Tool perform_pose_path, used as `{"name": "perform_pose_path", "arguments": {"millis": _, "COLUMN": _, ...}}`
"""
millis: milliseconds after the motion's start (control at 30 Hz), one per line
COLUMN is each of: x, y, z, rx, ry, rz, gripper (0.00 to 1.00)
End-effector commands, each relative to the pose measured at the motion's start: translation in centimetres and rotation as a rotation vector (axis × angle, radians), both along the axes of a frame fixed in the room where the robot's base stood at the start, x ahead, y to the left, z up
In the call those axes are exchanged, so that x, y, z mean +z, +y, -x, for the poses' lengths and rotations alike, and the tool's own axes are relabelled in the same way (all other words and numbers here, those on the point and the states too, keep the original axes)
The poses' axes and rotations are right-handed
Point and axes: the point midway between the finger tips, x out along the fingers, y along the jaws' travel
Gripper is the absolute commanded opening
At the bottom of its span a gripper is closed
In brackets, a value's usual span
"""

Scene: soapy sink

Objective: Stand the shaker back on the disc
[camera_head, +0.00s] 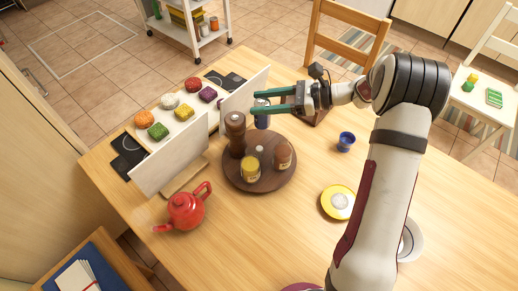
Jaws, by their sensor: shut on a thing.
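The disc (232,181) is a round dark-brown wooden board on the table. The shaker (262,121) is a small blue-grey cylinder, roughly upright, beyond the disc's far edge in the picture. My gripper (258,102) has green fingers reaching in from the right and is shut on the shaker near its top. The fingers hide part of it. I cannot tell whether its base touches the table. On the disc stand a tall brown mill (236,135) at the left, a yellow-labelled jar (250,170), a small grey-topped bottle (260,153) and a brown jar (282,155).
White upright panels (170,158) stand left of the disc, by colored lumps on a tray. A red teapot (186,211) is at front left. A blue cup (346,141) and yellow dish (338,202) are to the right. The disc's front left part is bare.

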Motion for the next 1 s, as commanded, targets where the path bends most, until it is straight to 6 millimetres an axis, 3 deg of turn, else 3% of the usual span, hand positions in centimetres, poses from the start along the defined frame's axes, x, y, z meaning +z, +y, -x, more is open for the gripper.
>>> {"name": "perform_pose_path", "arguments": {"millis": 200, "x": -5.6, "y": 0.4, "z": -0.1, "rx": 0.017, "ry": 0.005, "rz": -0.003, "gripper": 0.00}}
{"name": "perform_pose_path", "arguments": {"millis": 500, "x": -10.4, "y": 0.3, "z": -0.1, "rx": 0.017, "ry": 0.003, "rz": -0.003, "gripper": 0.00}}
{"name": "perform_pose_path", "arguments": {"millis": 833, "x": -10.9, "y": 0.3, "z": -0.2, "rx": 0.015, "ry": 0.001, "rz": -0.001, "gripper": 0.00}}
{"name": "perform_pose_path", "arguments": {"millis": 867, "x": -10.9, "y": 0.3, "z": -0.2, "rx": 0.016, "ry": 0.000, "rz": -0.001, "gripper": 0.57}}
{"name": "perform_pose_path", "arguments": {"millis": 900, "x": -10.9, "y": 0.3, "z": -0.2, "rx": 0.016, "ry": 0.000, "rz": -0.001, "gripper": 0.64}}
{"name": "perform_pose_path", "arguments": {"millis": 1000, "x": -10.9, "y": 0.3, "z": -0.2, "rx": 0.016, "ry": 0.000, "rz": -0.001, "gripper": 0.66}}
